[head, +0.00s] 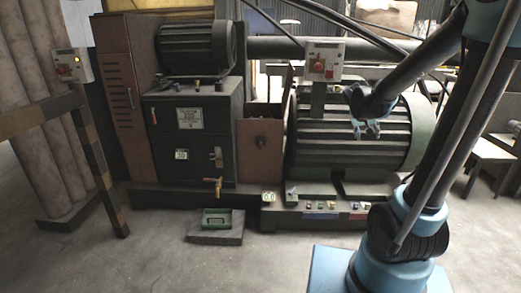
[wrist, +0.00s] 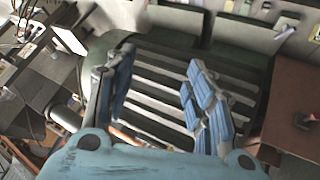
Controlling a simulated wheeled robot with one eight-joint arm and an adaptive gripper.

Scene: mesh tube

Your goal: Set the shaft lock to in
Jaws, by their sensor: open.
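My gripper (head: 368,129) hangs over the ribbed dark green drum housing (head: 340,150) at the right of the machine. In the wrist view my gripper (wrist: 163,88) has its two blue-padded fingers spread wide, with the housing's ribs (wrist: 180,65) behind the gap. Nothing is held between them. No part is clearly readable as the shaft lock. A small lever-like fitting (head: 291,197) sits on the base in front of the housing. In the wrist view a small dark fitting with a red part (wrist: 303,121) shows against a brown panel at the right.
A control box with a red knob (head: 319,63) stands above the housing. Small switches (head: 330,205) line the base. A green tray-like part (head: 215,219) lies on a floor block.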

